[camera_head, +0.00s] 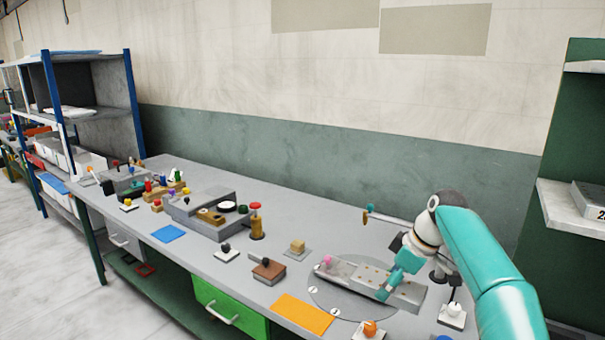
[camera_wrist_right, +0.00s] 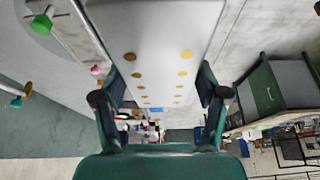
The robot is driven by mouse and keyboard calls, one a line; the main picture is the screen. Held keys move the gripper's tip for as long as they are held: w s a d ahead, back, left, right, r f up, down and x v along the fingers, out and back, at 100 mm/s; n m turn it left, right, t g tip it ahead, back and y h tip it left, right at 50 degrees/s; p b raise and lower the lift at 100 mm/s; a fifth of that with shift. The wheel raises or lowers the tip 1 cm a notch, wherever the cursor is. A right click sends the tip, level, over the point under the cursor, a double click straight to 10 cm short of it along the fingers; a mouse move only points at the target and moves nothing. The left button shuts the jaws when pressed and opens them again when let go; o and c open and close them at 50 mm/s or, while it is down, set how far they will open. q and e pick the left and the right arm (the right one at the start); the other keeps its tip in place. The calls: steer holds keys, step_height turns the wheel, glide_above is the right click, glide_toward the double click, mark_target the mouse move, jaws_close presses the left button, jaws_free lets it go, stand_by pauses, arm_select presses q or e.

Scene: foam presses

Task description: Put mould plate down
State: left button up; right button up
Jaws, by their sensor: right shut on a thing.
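The mould plate (camera_head: 372,277) is a long grey slab with rows of small brass dots. It is over a round grey disc (camera_head: 322,298) on the bench. My right gripper (camera_head: 386,290) is shut on the plate near its right part. In the right wrist view the plate (camera_wrist_right: 165,35) runs between the two fingers of my right gripper (camera_wrist_right: 158,95). I cannot tell whether the plate touches what is under it. My left gripper is not in view.
A pink knob (camera_head: 327,260) stands at the plate's left end. An orange mat (camera_head: 303,314), a brown block (camera_head: 268,270) and a white-based black knob (camera_head: 453,313) are nearby. A grey press (camera_head: 205,215) stands further left. A green shelf unit (camera_head: 573,130) is at the right.

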steer(key=shift+s+r, duration=0.3)
steer(key=shift+s, duration=0.15)
steer(key=shift+r, duration=0.3)
steer(key=shift+w+f, duration=0.2)
steer(key=shift+w, duration=0.35)
steer(key=shift+s+d+r, duration=0.15)
steer(key=shift+s+r, duration=0.35)
steer(key=shift+r, duration=0.15)
steer(key=shift+s, duration=0.1)
